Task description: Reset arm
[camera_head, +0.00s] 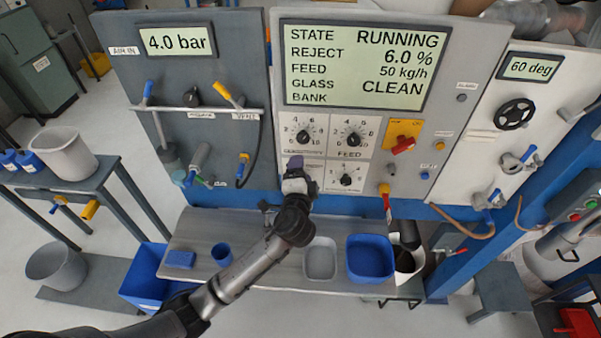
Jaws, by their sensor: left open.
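My left arm comes in from the lower left and reaches up to the control panel (368,130). My left gripper (296,165) is open in front of the panel's lower left dial area, and it hides part of that area. I cannot tell whether it touches anything. The panel's display (364,65) reads STATE RUNNING, REJECT 6.0 %, FEED 50 kg/h, GLASS BANK CLEAN. No right gripper shows.
A steel shelf (215,236) below the panel bears a blue cup (221,255), a grey tray (320,259) and a blue tray (369,259). A gauge panel (190,100) stands left. A white panel with a black handwheel (514,114) stands right.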

